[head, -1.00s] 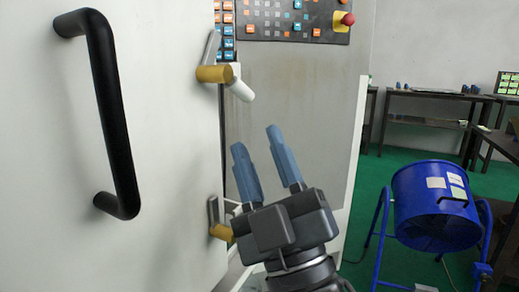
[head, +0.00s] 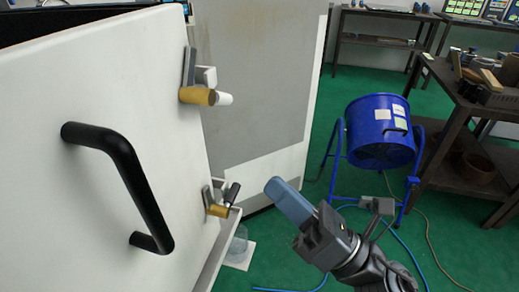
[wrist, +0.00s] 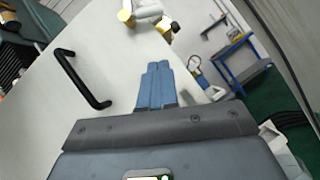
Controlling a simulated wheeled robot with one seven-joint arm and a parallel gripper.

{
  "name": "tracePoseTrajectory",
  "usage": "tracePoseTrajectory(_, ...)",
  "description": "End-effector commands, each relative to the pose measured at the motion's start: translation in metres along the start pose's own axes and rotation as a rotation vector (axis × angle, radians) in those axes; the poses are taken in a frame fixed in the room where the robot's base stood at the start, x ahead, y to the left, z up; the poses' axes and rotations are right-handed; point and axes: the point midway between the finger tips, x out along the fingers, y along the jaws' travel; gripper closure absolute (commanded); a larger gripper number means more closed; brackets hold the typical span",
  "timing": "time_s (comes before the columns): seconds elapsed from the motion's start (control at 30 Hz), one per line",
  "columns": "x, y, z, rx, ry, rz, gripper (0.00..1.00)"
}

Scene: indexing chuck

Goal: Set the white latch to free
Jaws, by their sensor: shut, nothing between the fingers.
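The white latch (head: 224,99) is at the upper right edge of the white door panel in the head view. Its white end sticks out beside a brass-coloured cylinder (head: 197,96) on a grey lever. A lower latch with a black handle (head: 232,193) and a brass cylinder (head: 217,210) sits on the same edge. My gripper (head: 275,186) is shut and empty, to the right of the lower latch and below the white latch, apart from both in the picture. In the wrist view my blue fingertips (wrist: 158,65) are together in front of the door; which latch fittings show there is unclear.
The white door (head: 60,190) with its black handle (head: 128,180) fills the left. A blue drum fan (head: 372,142) stands on the green floor behind my gripper. A dark table (head: 470,100) with objects is at the right. Open floor lies between.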

Motion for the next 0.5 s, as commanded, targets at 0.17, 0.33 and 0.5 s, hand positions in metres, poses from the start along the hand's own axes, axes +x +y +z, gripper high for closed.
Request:
tracePoseTrajectory(0.17,0.035,0.002,0.003,0.001,-0.002,0.005,1.0)
tracePoseTrajectory(0.33,0.069,0.003,0.003,0.003,-0.002,0.005,1.0)
tracePoseTrajectory(0.5,0.098,0.003,0.009,0.002,-0.003,0.003,1.0)
